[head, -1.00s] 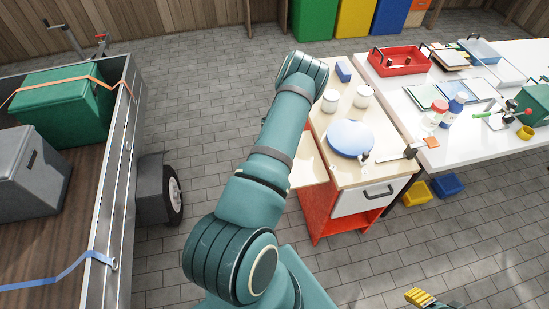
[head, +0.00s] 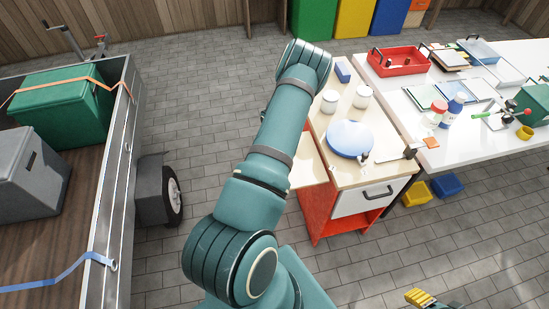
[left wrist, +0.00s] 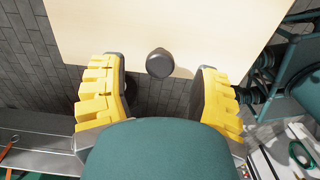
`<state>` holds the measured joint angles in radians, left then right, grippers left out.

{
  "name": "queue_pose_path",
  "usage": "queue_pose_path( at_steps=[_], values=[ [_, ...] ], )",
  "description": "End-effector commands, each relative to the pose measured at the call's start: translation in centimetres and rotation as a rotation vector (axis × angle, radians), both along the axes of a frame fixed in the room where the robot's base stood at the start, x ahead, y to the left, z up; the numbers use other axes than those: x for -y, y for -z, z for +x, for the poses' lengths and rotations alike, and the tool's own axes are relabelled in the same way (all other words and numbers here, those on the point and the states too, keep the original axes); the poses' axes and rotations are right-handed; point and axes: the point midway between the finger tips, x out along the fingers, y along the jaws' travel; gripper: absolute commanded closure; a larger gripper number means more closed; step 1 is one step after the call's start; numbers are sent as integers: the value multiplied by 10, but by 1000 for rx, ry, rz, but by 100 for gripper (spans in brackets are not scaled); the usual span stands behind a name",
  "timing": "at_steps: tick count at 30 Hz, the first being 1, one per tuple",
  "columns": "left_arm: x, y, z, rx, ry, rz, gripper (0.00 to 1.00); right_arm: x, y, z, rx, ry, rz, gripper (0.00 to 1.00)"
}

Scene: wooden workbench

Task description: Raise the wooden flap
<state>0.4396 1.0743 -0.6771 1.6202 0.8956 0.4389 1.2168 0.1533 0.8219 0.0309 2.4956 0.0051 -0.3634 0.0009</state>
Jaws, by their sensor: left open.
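The wooden flap (head: 308,172) is a pale leaf at the left side of the red cart, mostly hidden behind my left arm in the head view. In the left wrist view the flap (left wrist: 215,28) fills the upper middle, with a dark round knob (left wrist: 159,63) at its near edge. My left gripper (left wrist: 160,76) is open, its yellow fingers on either side of the knob and apart from it. The head view hides that gripper behind the arm. Part of my right gripper (head: 420,298) shows at the bottom edge; its jaw opening is unclear.
The cart's top (head: 385,165) holds two white jars (head: 330,101), a blue round object (head: 350,139) and a blue block (head: 343,72). A white table (head: 470,150) stands at right, a trailer (head: 105,200) at left. Paved floor lies between trailer and cart.

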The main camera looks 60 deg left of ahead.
Motion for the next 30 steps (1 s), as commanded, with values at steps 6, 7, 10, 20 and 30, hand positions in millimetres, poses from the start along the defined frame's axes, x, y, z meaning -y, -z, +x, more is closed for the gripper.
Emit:
queue_pose_path(
  at_steps=[6, 7, 10, 20, 30],
  values=[
    [0, -47, 1, 3, 1, 1, 37, 0, 0, 0, 0, 0, 0, 53],
    [0, -52, 1, 2, 1, 0, 37, 0, 0, 0, 0, 0, 0, 53],
    [0, -67, 0, 2, 1, 0, 37, 0, 0, 0, 0, 0, 0, 53],
    [0, -86, -1, 1, 0, -1, 37, 0, 0, 0, 0, 0, 0, 53],
    [0, -85, -1, 1, 0, -1, 37, 0, 0, 0, 0, 0, 0, 53]
  ],
)
